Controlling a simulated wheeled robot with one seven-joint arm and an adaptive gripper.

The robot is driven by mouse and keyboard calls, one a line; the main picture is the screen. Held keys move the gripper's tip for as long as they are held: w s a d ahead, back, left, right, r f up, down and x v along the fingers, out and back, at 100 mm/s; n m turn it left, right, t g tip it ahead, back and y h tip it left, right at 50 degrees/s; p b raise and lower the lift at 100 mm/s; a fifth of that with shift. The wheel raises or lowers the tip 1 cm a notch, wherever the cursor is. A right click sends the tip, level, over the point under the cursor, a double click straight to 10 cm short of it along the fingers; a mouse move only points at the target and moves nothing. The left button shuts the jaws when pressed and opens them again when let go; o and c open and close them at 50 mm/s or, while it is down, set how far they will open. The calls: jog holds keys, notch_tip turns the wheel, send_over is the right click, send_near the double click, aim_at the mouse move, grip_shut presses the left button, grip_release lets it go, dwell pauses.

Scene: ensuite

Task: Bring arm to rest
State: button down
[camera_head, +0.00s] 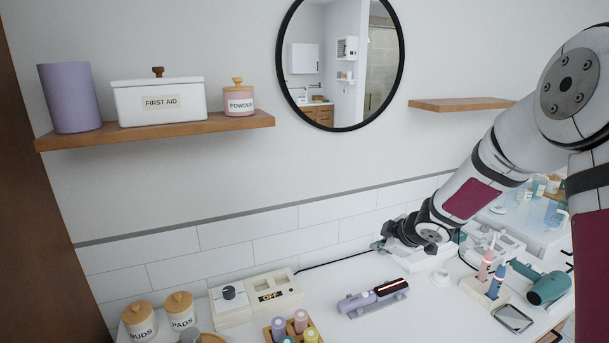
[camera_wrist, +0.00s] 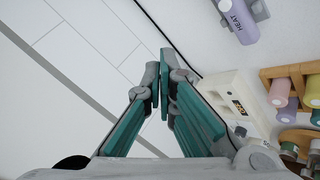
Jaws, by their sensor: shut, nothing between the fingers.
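My gripper shows in the wrist view (camera_wrist: 162,72) with its teal finger pads brought together and nothing between them. In the head view my gripper (camera_head: 380,245) is at the end of my arm, on the right side, close to the white tiled wall and above the back of the counter. My arm reaches down from the upper right of the head view. The fingertips are small and partly hidden there.
A purple heat tool (camera_head: 372,297) lies on a grey holder below my gripper. A toothbrush stand (camera_head: 485,290) and teal dryer (camera_head: 548,288) are to the right. An "OFF" box (camera_head: 268,297) and bottle rack (camera_head: 313,325) are left. A shelf (camera_head: 455,104) and mirror (camera_head: 280,60) hang above.

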jog(key=s+d+r+m+h, duration=0.2)
jog(key=s+r+m+h, duration=0.15)
jog(key=s+r, duration=0.5)
jog(key=s+d+r+m+h, duration=0.2)
jog(key=s+r+m, duration=0.2)
jog(key=s+r, duration=0.45)
jog(key=s+a+r+m+g+y, duration=0.1)
jog(key=s+a+m, duration=0.2)
jog(key=s, duration=0.8)
jog(key=s+a+r+m+g+y, duration=0.1)
jog(key=s+a+m+y, duration=0.1)
jog(key=s, duration=0.9)
jog(key=shift+s+a+r+m+g, duration=0.3)
jog(key=shift+s+a+m, duration=0.1)
jog(key=shift+a+m, duration=0.3)
jog(key=shift+a, duration=0.1)
